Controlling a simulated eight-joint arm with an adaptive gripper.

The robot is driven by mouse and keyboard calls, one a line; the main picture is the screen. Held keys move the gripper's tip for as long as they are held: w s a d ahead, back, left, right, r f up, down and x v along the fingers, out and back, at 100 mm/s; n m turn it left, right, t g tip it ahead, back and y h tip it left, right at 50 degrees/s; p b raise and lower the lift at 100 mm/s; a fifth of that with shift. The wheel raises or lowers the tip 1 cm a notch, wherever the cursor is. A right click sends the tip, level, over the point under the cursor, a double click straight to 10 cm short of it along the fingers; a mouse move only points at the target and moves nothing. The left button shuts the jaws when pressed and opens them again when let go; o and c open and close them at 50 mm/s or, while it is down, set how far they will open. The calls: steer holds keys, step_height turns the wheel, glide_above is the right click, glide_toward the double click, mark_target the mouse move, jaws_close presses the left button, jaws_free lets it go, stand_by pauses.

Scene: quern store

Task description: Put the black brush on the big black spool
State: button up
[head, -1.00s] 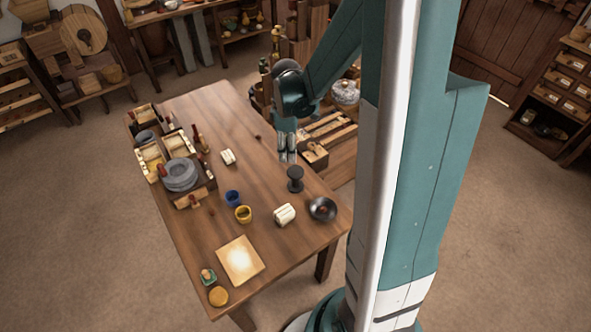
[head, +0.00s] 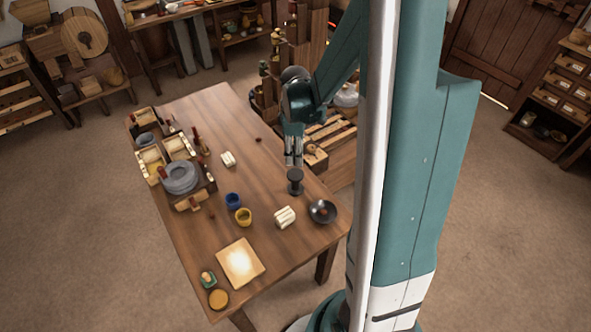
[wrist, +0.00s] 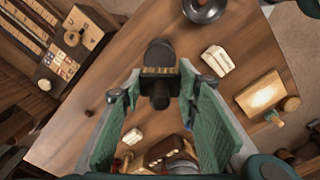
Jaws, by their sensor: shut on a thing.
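My gripper (wrist: 161,92) is shut on the black brush (wrist: 159,94), which has a tan bristle strip and shows between the fingertips in the wrist view. The big black spool (head: 295,187) stands upright on the wooden table in the head view. In the wrist view its dark top (wrist: 160,49) shows just beyond the brush, partly hidden by it. In the head view my gripper (head: 293,160) is right above the spool. The brush is too small to make out there, and I cannot tell whether it touches the spool.
A dark bowl (head: 322,211) and a cream ribbed block (head: 285,217) stand near the spool. A blue cup (head: 233,200) and a yellow cup (head: 243,215) are to its left. A grey quern stone (head: 181,178) is among boxes at the table's left.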

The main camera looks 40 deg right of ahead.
mark_target(295, 174)
steer(key=shift+f, duration=1.95)
steer(key=shift+f, duration=0.1)
steer(key=shift+f+b, duration=0.4)
steer(key=shift+f, duration=1.6)
steer(key=shift+f, duration=0.1)
steer(key=o, duration=0.8)
steer(key=shift+o, duration=0.2)
steer(key=shift+r+p, duration=0.6)
steer(key=shift+r, duration=5.5)
